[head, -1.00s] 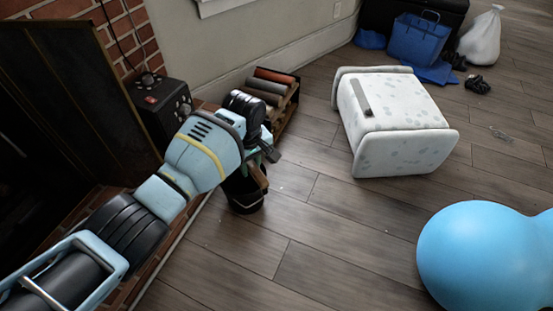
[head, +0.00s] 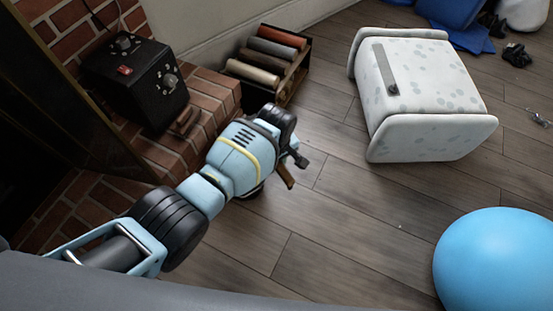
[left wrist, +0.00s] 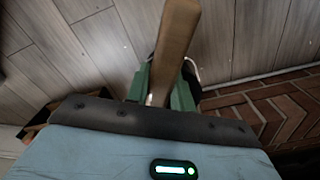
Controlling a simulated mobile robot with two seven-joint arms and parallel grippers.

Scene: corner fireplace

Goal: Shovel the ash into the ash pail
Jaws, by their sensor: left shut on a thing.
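My left gripper (head: 288,164) is shut on a brown wooden handle (head: 287,178), low over the floor near the hearth. In the left wrist view the wooden handle (left wrist: 176,40) stands between the green fingers of my left gripper (left wrist: 167,88). The tool's other end is hidden, so I cannot tell whether it is a shovel. A dark rounded edge (head: 250,191), perhaps of the pail, shows just under the gripper; the arm covers the rest. No ash can be made out. My right gripper is out of view.
A black box with knobs (head: 137,82) stands on the brick hearth (head: 204,92). A crate of rolls (head: 294,75) stands by the wall. A white spotted pouf (head: 432,90) and a light blue rounded ball (head: 497,262) are to the right. The floor between is clear.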

